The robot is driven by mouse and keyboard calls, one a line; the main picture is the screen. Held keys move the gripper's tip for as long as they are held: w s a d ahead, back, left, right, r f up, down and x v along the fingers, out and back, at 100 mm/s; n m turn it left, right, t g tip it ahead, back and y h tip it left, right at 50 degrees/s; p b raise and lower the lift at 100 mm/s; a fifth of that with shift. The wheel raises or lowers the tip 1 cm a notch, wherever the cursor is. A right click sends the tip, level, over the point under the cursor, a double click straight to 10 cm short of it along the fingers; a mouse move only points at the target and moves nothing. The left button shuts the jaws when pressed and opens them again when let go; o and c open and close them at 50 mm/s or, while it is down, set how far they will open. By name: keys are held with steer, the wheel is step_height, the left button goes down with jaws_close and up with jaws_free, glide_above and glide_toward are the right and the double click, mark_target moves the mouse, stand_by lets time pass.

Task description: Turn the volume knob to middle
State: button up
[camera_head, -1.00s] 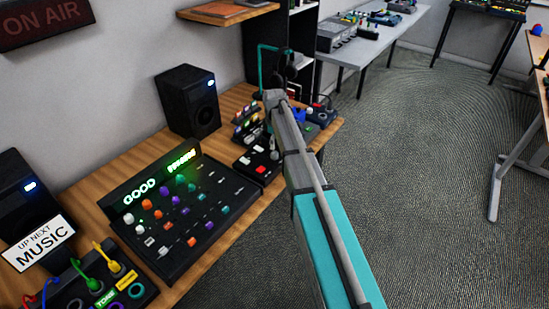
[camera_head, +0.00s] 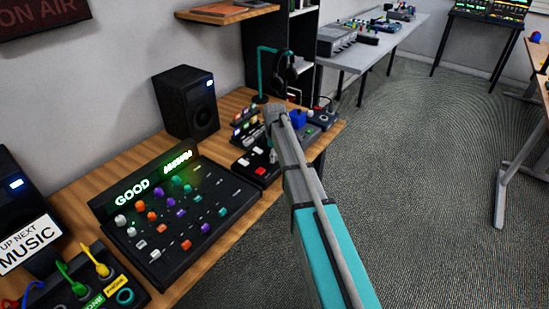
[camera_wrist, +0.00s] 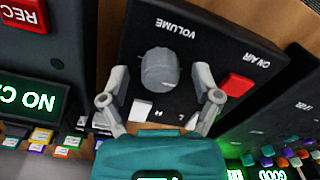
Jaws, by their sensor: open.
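The grey volume knob (camera_wrist: 159,68) stands on a black control box (camera_wrist: 190,100) labelled VOLUME, which appears upside down in the wrist view. The box also carries a red ON AIR button (camera_wrist: 236,84) and a white button (camera_wrist: 141,110). My gripper (camera_wrist: 160,76) is open, with one grey finger on each side of the knob in the wrist view. Gaps show between the fingers and the knob; I cannot tell their height over the box. In the head view my gripper (camera_head: 274,112) is above and beyond the box (camera_head: 240,163), partly hidden by my arm.
A mixer console (camera_head: 175,215) with several coloured knobs and a lit GOOD display is left of the box in the head view. A black speaker (camera_head: 187,103) and a headphone stand (camera_head: 262,70) stand behind. In the wrist view, a REC box (camera_wrist: 35,30) is close on the left.

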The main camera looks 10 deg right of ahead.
stand_by(0.3)
jaws_close()
stand_by(0.3)
steer(key=shift+m, duration=0.4)
steer(key=m, duration=1.2)
steer(key=shift+m, duration=2.5)
